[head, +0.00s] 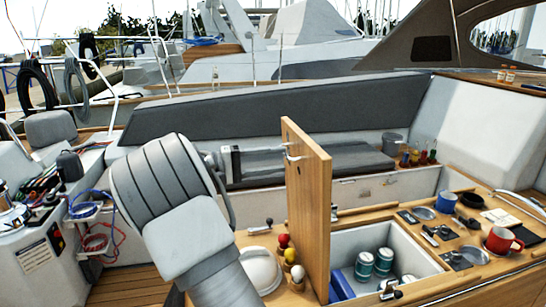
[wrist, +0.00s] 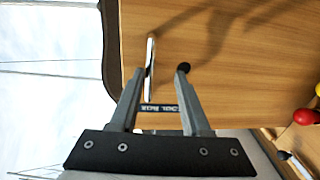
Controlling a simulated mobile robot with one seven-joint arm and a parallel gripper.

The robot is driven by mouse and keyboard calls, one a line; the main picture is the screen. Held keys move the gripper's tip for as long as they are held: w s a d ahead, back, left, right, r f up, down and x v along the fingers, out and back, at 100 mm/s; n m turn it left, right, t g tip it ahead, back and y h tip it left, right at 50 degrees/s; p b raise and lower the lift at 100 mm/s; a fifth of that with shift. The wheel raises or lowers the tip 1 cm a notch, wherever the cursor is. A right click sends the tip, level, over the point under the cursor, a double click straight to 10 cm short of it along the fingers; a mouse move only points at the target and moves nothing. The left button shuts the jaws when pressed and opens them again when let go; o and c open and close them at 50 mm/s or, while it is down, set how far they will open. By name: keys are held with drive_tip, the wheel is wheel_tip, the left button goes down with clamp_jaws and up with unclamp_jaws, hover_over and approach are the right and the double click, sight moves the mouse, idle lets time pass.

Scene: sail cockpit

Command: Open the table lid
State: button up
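The wooden table lid (head: 310,200) stands upright, roughly vertical, at the left side of the white table compartment (head: 398,240), whose inside is uncovered. A metal handle (head: 294,156) is on the lid's left face near the top. My gripper (head: 284,150) reaches the handle from the left. In the wrist view, the fingers of my gripper (wrist: 166,68) are spread apart in front of the lid's wood face (wrist: 225,60). The metal handle (wrist: 151,65) lies beside the left fingertip, inside the gap. Whether it touches that finger is unclear.
Several cans (head: 364,264) and a blue item (head: 340,286) sit in the compartment. A red mug (head: 503,241), a blue mug (head: 446,202) and small items cover the tabletop at right. Knobs with red, white and yellow tops (head: 289,255) stand left of the lid.

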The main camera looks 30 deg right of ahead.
drive_tip(key=shift+r, duration=0.15)
drive_tip(key=b+v, duration=0.1)
drive_tip(key=v, duration=1.6)
drive_tip(key=shift+a, duration=0.15)
